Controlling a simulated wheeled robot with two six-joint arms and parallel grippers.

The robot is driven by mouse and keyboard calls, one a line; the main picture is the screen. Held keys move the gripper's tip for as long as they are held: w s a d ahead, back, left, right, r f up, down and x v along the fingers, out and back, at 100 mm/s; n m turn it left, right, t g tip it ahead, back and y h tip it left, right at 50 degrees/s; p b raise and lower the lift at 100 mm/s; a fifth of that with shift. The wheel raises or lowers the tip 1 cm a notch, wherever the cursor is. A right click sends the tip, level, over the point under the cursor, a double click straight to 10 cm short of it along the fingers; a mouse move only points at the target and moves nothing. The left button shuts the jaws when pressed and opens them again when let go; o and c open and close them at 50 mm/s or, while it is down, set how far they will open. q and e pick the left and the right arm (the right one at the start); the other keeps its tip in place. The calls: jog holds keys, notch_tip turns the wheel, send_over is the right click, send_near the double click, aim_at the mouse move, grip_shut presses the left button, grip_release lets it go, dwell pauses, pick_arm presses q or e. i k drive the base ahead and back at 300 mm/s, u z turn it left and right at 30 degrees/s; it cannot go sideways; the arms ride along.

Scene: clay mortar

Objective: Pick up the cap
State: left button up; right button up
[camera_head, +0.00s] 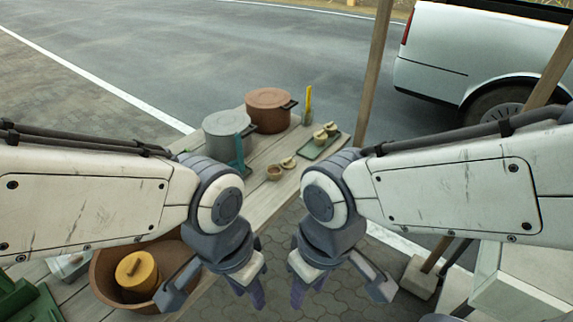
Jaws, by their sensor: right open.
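I cannot tell for certain which object is the cap. A yellow cylindrical item (136,271) with a dark knob-like piece on it sits inside a wide brown clay bowl (103,288) at the lower left. A small brown cup (274,173) stands on the wooden table further back. My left gripper (212,298) hangs just right of the bowl, its fingers apart and empty; its arm hides part of the table and bowl rim. My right gripper (340,298) is open and empty over the paving, to the right of the table.
A grey pot (222,138) and a reddish-brown pot (268,110) stand at the table's back. A green tray (320,146) with small pieces lies to their right. Green objects (28,303) are at the lower left. Wooden posts (377,65) and a white pickup (450,60) stand beyond.

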aim_at(286, 164)
jog(key=u, duration=2.95)
jog(key=k, duration=1.35)
jog(key=z, duration=1.45)
jog(key=i, duration=0.5)
